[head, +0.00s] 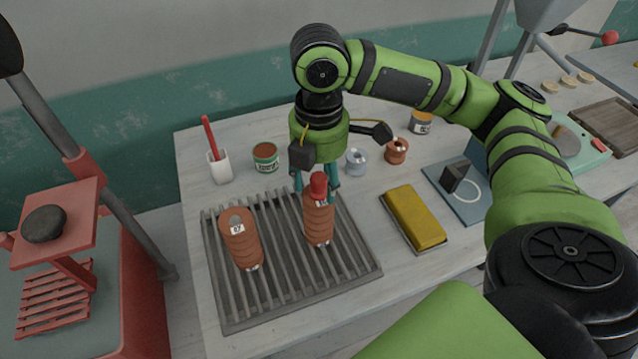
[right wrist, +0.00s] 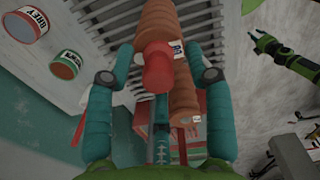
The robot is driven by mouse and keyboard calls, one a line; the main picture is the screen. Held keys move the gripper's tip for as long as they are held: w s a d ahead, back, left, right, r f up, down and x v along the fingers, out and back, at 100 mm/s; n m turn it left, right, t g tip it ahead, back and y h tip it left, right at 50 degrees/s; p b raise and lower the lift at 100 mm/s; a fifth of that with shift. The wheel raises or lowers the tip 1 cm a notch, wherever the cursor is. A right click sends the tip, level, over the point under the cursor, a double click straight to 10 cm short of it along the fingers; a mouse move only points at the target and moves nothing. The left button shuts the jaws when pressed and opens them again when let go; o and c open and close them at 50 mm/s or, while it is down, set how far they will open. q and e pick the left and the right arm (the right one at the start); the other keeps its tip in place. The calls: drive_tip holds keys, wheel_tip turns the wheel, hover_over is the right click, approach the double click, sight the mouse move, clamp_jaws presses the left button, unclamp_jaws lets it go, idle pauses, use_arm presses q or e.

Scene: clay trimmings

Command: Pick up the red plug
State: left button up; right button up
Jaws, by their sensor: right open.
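The red plug (head: 319,184) stands on top of the right ribbed clay-brown cylinder (head: 319,221), which stands upright on the slatted grey rack. My right gripper (head: 316,184) is open and points down over it, with a teal finger on either side of the plug. In the right wrist view the red plug (right wrist: 157,74) lies between the two spread fingers (right wrist: 155,76), with a visible gap on each side. Part of my left arm, probably with its gripper (right wrist: 305,68), shows small at the right of that view; its finger state is unclear.
A second ribbed cylinder (head: 240,240) with a label stands to the left on the rack (head: 280,296).

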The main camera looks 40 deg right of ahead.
clamp_jaws()
unclamp_jaws()
